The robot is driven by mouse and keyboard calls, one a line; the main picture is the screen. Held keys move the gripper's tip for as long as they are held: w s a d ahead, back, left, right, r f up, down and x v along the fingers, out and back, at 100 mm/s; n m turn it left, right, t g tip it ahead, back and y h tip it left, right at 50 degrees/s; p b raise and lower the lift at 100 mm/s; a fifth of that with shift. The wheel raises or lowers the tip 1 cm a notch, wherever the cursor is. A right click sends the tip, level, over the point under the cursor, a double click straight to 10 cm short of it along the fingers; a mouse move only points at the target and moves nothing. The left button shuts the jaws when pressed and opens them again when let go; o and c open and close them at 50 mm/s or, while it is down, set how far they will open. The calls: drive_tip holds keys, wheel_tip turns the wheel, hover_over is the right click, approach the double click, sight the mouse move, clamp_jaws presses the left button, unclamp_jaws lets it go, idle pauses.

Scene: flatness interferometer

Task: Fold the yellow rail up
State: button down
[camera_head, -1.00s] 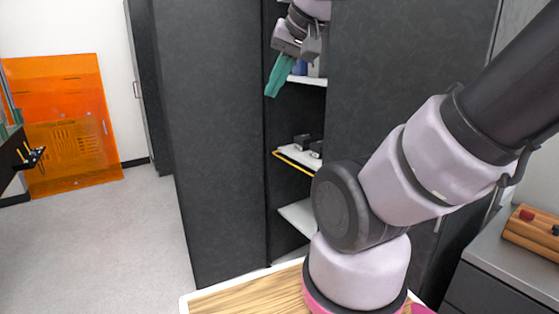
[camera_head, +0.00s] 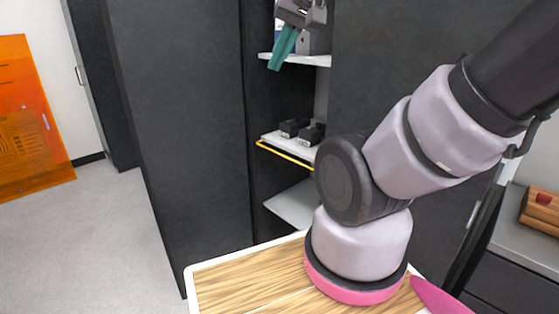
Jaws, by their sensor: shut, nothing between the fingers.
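The yellow rail (camera_head: 284,153) is a thin bar along the front edge of the middle shelf (camera_head: 275,138) in the dark cabinet. It lies low, at about the shelf's level, and its right end is hidden behind my arm. My gripper (camera_head: 279,58) has teal fingers and is at the top of the cabinet opening, in front of the upper shelf. It is shut and empty, pointing down and slightly left. It is well above the rail and apart from it.
Small dark blocks (camera_head: 303,130) stand on the middle shelf behind the rail. An upper shelf (camera_head: 318,60) and a lower shelf (camera_head: 293,206) show too. Dark cabinet panels flank the narrow opening. An orange panel (camera_head: 30,125) stands at the left wall, with clear floor before it.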

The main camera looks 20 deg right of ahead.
drive_tip(key=w+d+f+n+g+h, duration=0.35)
drive_tip(key=w+f+n, duration=0.25)
drive_tip(key=w+f, duration=0.4)
drive_tip(key=w+d+f+n+g+h, duration=0.2)
drive_tip(key=w+d+f+n+h, duration=0.2)
drive_tip(key=w+f+n, duration=0.55)
drive_tip(key=w+f+n+h, duration=0.1)
drive_tip(key=w+f+n, duration=0.2)
drive_tip(key=f, duration=0.5)
drive_tip(key=w+f+n+t+h, duration=0.1)
drive_tip(key=w+f+n+h, duration=0.1)
drive_tip(key=w+f+n, duration=0.2)
drive_tip(key=w+f+n+t+h, duration=0.1)
drive_tip(key=w+f+n+h, duration=0.1)
drive_tip(key=w+f, duration=0.5)
wheel_tip(320, 180, down, 5)
drive_tip(key=shift+r+n, duration=0.2)
drive_tip(key=shift+n, duration=0.55)
drive_tip(key=shift+w+t+h, duration=0.1)
drive_tip(key=shift+t+h, duration=0.25)
drive_tip(key=x, duration=1)
drive_tip(key=shift+w+d+r, duration=0.1)
drive_tip(key=shift+d+r, duration=0.1)
drive_tip(key=shift+r, duration=0.8)
drive_tip(key=shift+d+r, duration=0.2)
drive_tip(key=shift+r, duration=0.75)
